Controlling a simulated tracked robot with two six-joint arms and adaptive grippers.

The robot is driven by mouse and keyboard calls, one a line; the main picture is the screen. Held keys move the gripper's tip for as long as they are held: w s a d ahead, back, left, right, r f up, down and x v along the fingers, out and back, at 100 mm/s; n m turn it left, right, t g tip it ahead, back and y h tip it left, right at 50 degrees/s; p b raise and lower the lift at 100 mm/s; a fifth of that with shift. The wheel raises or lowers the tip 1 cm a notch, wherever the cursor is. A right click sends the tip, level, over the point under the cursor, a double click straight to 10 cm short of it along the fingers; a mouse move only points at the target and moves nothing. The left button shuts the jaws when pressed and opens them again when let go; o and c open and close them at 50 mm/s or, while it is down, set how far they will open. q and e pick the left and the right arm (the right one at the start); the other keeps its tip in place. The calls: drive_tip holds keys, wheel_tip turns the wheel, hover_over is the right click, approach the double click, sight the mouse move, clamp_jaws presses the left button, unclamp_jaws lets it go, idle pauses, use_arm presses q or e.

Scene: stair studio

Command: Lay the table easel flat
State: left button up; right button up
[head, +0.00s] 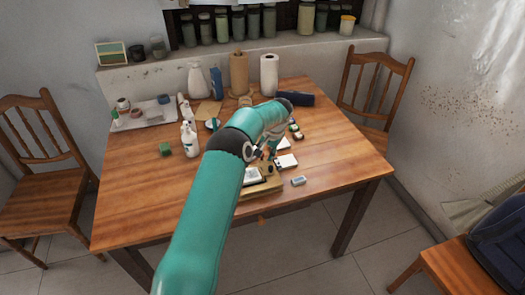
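The table easel (267,186) seems to be the light wooden piece with a pale panel near the front edge of the wooden table. My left arm hides its left part, and I cannot tell how far its panel is tilted. My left gripper (264,153) is just above and behind the easel, over the table. Its fingers are small and partly hidden by the arm, so I cannot tell whether they are open or touch the easel. My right gripper is not in view.
A small grey-blue block (299,181) and a white card (286,161) lie right of the easel. The table's right front (345,165) is clear.

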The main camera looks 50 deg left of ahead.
use_arm(q)
drive_tip(key=shift+s+a+r, duration=0.1)
drive_tip(key=shift+s, duration=0.1)
drive_tip(key=v, duration=1.1)
drive_tip(key=shift+r, duration=0.35)
